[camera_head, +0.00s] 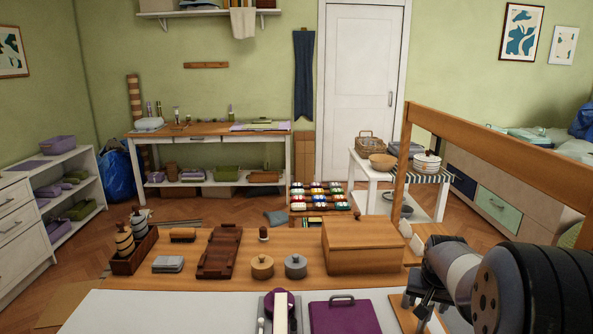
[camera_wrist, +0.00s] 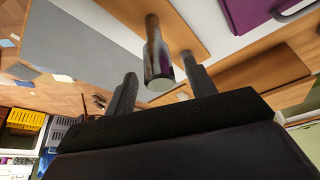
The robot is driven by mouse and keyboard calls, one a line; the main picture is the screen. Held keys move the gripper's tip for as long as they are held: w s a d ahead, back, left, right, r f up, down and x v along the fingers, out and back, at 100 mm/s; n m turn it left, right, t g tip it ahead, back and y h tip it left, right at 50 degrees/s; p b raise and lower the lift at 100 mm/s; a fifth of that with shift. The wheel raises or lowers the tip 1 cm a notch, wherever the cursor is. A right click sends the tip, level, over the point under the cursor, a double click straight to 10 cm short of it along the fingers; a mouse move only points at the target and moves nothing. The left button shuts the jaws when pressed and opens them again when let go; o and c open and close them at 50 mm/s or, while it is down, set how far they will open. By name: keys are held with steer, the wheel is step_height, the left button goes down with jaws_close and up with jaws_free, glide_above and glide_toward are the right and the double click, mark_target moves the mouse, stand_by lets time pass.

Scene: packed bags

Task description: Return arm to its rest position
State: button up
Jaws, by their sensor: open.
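My arm (camera_head: 470,270) reaches in from the right edge in the head view. My gripper (camera_head: 412,308) points down over the right part of the worktable, above a wooden board (camera_head: 438,324). In the wrist view my gripper (camera_wrist: 158,68) has its two dark fingers spread apart.
A wooden box (camera_head: 362,258), a purple case (camera_head: 344,314), two lidded pots (camera_head: 295,266) and a dark tray (camera_head: 220,252) are on the worktable. A wooden rail (camera_head: 500,155) runs behind my arm. A white side table (camera_head: 362,172) stands beyond.

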steer(key=shift+m+g+h+b, duration=0.4)
steer(key=shift+m+h+b, duration=0.25)
steer(key=shift+m, duration=1.15)
steer(key=shift+a, duration=0.1)
